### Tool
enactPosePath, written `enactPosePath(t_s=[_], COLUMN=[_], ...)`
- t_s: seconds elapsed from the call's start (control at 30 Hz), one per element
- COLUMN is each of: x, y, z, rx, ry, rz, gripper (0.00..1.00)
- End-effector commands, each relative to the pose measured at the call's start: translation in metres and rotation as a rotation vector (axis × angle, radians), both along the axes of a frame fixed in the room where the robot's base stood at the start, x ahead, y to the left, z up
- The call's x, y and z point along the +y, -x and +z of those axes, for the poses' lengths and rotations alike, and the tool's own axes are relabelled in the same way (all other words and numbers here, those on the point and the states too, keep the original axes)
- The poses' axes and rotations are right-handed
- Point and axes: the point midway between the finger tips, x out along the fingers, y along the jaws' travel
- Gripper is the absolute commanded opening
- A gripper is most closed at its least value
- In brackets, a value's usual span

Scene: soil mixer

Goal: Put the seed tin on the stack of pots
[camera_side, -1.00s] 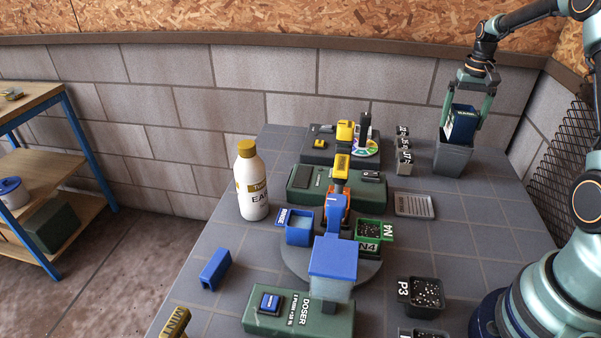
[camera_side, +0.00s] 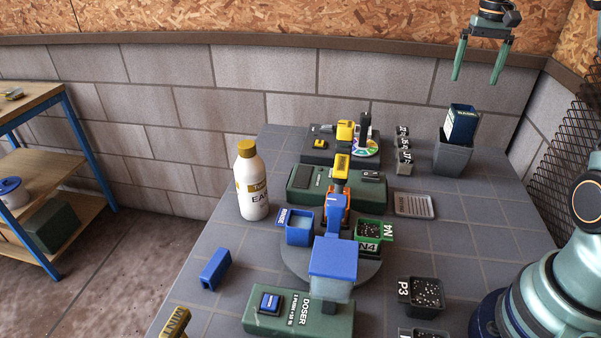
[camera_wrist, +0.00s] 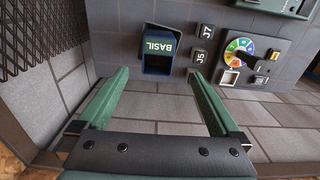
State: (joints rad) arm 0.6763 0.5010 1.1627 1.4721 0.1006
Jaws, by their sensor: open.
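The seed tin (camera_side: 461,126) is a dark blue box with a pale side, tilted a little, standing partly inside the top of the stack of grey pots (camera_side: 452,158) at the back right of the table.
Small labelled pots (camera_side: 403,143) stand just left of the stack. A grey ridged tray (camera_side: 414,204), the green N4 pot (camera_side: 369,236), a blue-and-orange mixer (camera_side: 335,225) and a white bottle (camera_side: 251,182) are on the table. A mesh panel (camera_side: 563,165) stands at the right.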

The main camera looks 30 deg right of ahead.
Motion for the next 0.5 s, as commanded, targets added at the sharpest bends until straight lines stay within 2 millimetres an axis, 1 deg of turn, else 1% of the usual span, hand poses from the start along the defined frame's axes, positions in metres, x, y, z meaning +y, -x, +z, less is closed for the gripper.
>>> enactPosePath(t_s=[0.07,0.13,0.17,0.2,0.27,0.3,0.37,0.4,0.47,0.5], x=[0.015,0.036,0.048,0.064,0.091,0.108,0.133,0.15,0.173,0.189], y=[-0.003,-0.005,-0.006,-0.006,-0.005,-0.003,0.002,0.006,0.014,0.02], z=[0.008,0.016,0.02,0.025,0.032,0.035,0.038,0.04,0.04,0.04], rx=[-0.015,-0.037,-0.049,-0.067,-0.097,-0.119,-0.15,-0.172,-0.204,-0.227], ry=[0.012,0.028,0.037,0.049,0.068,0.079,0.096,0.107,0.121,0.131], rz=[0.031,0.076,0.1,0.136,0.191,0.228,0.283,0.32,0.376,0.413], gripper=[1.0,1.0,1.0,1.0,1.0,1.0,1.0,1.0,1.0,1.0])
